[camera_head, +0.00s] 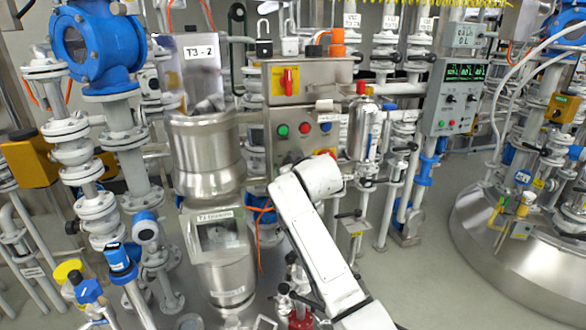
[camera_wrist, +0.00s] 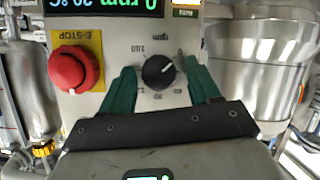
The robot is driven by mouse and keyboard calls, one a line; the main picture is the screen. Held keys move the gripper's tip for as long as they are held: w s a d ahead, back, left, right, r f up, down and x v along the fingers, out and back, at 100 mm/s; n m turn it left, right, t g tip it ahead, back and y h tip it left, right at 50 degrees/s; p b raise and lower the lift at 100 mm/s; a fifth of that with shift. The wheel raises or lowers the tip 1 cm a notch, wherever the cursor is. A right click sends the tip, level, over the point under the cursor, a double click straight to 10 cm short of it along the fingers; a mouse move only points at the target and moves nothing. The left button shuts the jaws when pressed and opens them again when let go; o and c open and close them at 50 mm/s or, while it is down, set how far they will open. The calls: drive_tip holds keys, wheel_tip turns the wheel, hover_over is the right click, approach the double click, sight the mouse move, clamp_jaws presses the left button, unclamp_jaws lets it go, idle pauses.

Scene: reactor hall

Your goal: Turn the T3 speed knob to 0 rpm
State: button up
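In the wrist view the black round knob (camera_wrist: 158,72) is on a light grey panel, and the picture is upside down. Its white pointer mark aims to the upper right, towards a small label too blurred to read surely. The green fingers of my gripper (camera_wrist: 161,68) stand on either side of the knob, with a visible gap at each side. The display (camera_wrist: 105,7) above, partly cut off, appears to read 0 rpm. In the head view my white arm reaches the panel below the coloured buttons and hides the knob.
A red E-stop button (camera_wrist: 75,70) on a yellow plate sits left of the knob in the wrist view. A steel vessel (camera_wrist: 262,70) is close on the right. In the head view, green, red and blue buttons (camera_head: 304,129) sit above my wrist, and pipes crowd both sides.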

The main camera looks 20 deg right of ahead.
drive_tip(key=shift+o, duration=0.4)
drive_tip(key=shift+d+r, duration=0.1)
drive_tip(key=v, duration=1)
drive_tip(key=shift+s, duration=0.35)
drive_tip(key=shift+r, duration=0.1)
